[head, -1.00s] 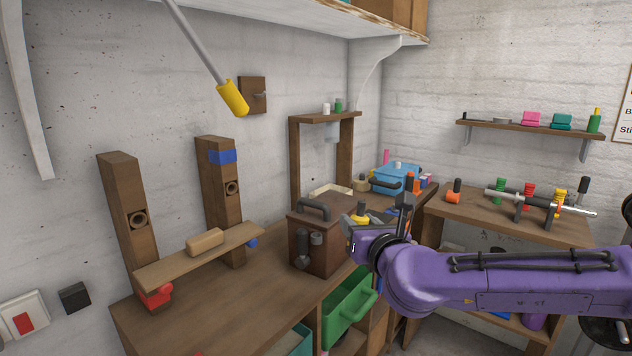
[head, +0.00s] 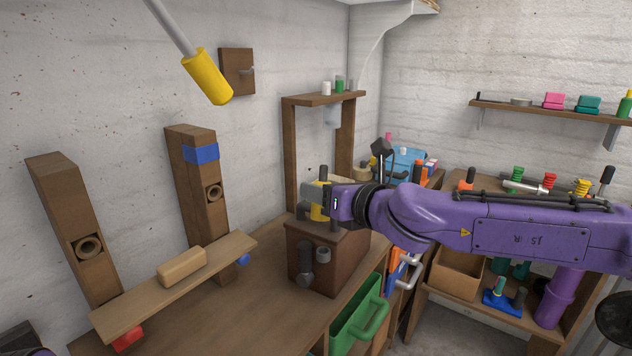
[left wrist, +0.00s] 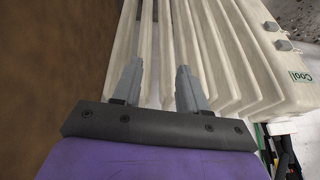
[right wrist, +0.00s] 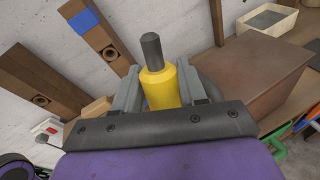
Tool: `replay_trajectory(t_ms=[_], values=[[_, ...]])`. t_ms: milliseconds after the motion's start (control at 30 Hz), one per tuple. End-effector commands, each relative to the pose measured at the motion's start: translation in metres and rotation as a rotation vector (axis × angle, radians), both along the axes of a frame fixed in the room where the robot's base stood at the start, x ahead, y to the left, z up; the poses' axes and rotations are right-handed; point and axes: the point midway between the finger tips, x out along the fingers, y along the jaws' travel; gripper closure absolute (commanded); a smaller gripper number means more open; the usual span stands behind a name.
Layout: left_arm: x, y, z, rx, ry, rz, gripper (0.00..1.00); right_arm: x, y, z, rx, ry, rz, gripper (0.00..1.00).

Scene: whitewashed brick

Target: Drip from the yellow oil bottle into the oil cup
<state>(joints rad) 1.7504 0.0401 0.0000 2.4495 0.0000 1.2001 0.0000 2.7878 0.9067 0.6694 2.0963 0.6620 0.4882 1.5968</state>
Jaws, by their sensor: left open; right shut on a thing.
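The yellow oil bottle (head: 317,212) with its dark cap is in my right gripper (head: 325,200), about upright, over or beside the brown wooden box (head: 338,262) in the head view. In the right wrist view the bottle (right wrist: 160,88) stands between the two fingers of the right gripper (right wrist: 160,92), which is shut on it. My left gripper (left wrist: 158,85) shows only in the left wrist view, open and empty, before pale ribbed fins.
Two wooden posts (head: 196,180) with round bushings and a slanted plank (head: 215,262) stand on the bench at left. A yellow-tipped rod (head: 207,77) hangs above. A wooden stand (head: 291,150) rises behind the box. A green drawer (head: 352,325) juts out from the bench's front.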

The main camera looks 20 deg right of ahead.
Motion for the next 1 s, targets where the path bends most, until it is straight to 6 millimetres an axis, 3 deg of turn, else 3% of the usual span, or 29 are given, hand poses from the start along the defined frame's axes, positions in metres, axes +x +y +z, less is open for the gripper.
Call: replay_trajectory(t_ms=[167, 500, 833, 1000], values=[[-0.001, 0.0, 0.019, 0.0, 0.001, 0.0, 0.57, -0.003, 0.005, -0.007, 0.044, 0.08, 0.005, 0.89], [0.0, 0.0, 0.057, -0.001, 0.001, 0.0, 0.57, -0.014, 0.01, -0.047, 0.181, 0.324, 0.003, 0.89], [0.0, 0.0, 0.097, -0.001, 0.001, 0.0, 0.57, -0.022, 0.013, -0.073, 0.303, 0.536, -0.002, 0.89], [0.0, 0.0, 0.088, -0.001, 0.001, 0.0, 0.57, -0.021, 0.013, -0.078, 0.301, 0.525, -0.001, 0.89]])
